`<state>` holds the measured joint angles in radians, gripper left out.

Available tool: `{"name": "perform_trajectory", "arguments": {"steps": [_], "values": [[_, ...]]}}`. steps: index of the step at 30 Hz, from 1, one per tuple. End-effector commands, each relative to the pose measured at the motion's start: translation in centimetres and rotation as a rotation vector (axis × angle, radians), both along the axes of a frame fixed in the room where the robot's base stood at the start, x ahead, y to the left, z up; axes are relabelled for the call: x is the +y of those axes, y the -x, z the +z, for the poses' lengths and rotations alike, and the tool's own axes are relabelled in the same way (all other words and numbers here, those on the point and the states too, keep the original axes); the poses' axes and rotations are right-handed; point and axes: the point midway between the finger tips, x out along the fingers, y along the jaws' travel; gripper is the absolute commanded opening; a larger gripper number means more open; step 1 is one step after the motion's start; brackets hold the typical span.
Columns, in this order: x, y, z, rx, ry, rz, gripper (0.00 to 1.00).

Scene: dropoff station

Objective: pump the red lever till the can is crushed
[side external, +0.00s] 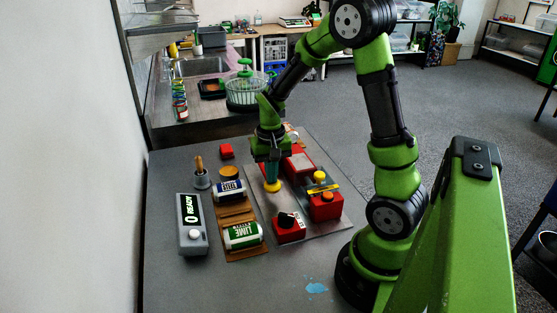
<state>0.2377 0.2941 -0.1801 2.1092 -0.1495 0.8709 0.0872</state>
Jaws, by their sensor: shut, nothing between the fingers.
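My gripper (271,181) points down, shut and empty, over the grey plate (262,215). A yellow round knob (272,187) is right at its fingertips; I cannot tell whether they touch. A red machine (300,162) stands just behind and right of the gripper, partly hidden by it. The red lever cannot be clearly made out. A blue-and-white can (229,190) and a green-and-white can (242,235) lie on their sides on brown holders, left of the gripper. Neither looks crushed. No can shows in the red machine.
A red box with a black knob (289,227) and a red box with an orange button (326,207) stand on the plate. A small red block (227,150) lies behind.

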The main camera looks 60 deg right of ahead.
Motion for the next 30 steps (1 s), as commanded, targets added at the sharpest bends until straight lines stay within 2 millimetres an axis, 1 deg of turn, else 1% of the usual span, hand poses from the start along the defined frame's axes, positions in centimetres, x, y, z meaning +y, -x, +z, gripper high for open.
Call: {"name": "perform_trajectory", "arguments": {"steps": [1,8,16,17,20,30], "values": [[-0.3,0.0,-0.1,-0.002,0.006,0.001,0.00],[-0.3,0.0,-0.3,-0.002,0.006,0.000,0.00],[-0.4,-0.1,-2.3,0.001,0.005,-0.001,0.00],[-0.4,-0.1,-2.2,-0.001,0.006,-0.001,0.00],[-0.4,-0.2,-1.8,-0.004,0.007,0.000,0.00],[-0.8,-0.7,2.9,-0.007,0.006,0.001,0.00]]}}
